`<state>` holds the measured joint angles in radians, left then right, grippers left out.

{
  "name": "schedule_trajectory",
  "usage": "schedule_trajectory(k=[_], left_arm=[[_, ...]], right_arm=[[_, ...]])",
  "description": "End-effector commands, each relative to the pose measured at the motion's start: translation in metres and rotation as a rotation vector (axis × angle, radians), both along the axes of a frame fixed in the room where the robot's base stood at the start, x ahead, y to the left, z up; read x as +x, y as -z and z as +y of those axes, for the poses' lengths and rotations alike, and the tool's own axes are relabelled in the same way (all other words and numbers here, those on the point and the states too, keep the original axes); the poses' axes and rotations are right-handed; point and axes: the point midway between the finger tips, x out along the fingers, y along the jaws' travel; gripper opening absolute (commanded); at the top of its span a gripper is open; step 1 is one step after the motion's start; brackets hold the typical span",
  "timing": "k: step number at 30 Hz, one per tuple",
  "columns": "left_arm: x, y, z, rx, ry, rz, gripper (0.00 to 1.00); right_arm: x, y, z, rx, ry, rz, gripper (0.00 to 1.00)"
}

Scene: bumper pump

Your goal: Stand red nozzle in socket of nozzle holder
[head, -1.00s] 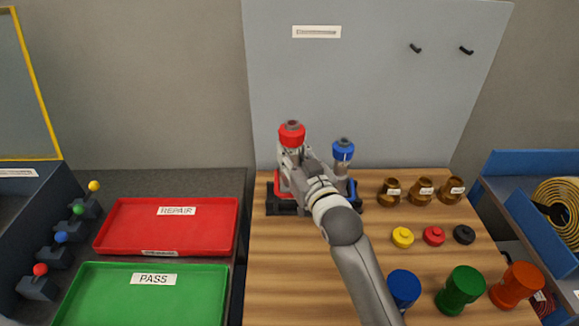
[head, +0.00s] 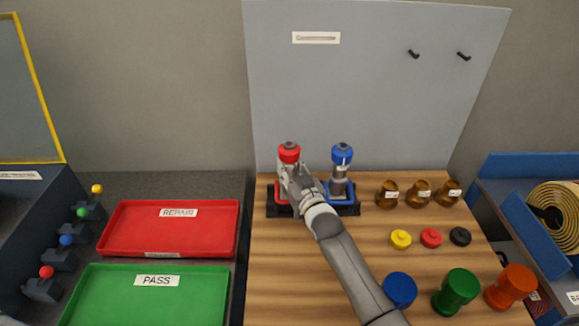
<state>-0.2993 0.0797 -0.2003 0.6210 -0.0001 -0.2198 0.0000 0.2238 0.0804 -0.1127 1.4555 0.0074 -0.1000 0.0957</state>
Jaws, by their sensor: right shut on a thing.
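The red nozzle (head: 289,153) is upright in my right gripper (head: 287,178), which is shut on it from the front. Its red collar and grey tip show above the fingers; its lower part is hidden by the gripper. It is over the red-rimmed socket at the left of the dark nozzle holder (head: 345,210). I cannot tell whether its base is seated in the socket. The blue nozzle (head: 341,155) stands upright in the blue-rimmed socket on the right, its collar at about the same height. My left gripper is not in view.
Brown jars (head: 419,194) stand right of the holder. Yellow, red and black caps (head: 431,238) lie in front of them, with blue, green and orange containers (head: 457,292) nearer. Red REPAIR (head: 205,240) and green PASS (head: 205,300) trays lie left. A grey panel (head: 370,80) rises behind.

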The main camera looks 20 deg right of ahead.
Motion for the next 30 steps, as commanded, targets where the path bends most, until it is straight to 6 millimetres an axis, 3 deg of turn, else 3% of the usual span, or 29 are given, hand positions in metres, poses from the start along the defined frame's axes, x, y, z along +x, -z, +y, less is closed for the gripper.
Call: schedule_trajectory(k=[14,15,19,30], left_arm=[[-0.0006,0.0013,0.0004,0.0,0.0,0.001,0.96],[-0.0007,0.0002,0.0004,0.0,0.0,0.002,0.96],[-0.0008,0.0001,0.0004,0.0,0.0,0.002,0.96],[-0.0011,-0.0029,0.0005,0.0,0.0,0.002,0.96]], right_arm=[[0.0005,0.0053,0.0,0.001,0.0,-0.009,0.0],[-0.0001,0.0073,0.0,0.0,0.0,-0.002,0.34],[-0.0002,0.0072,0.0,0.0,0.0,-0.001,0.5],[-0.0001,0.0028,0.0,0.0,0.0,-0.002,0.5]])
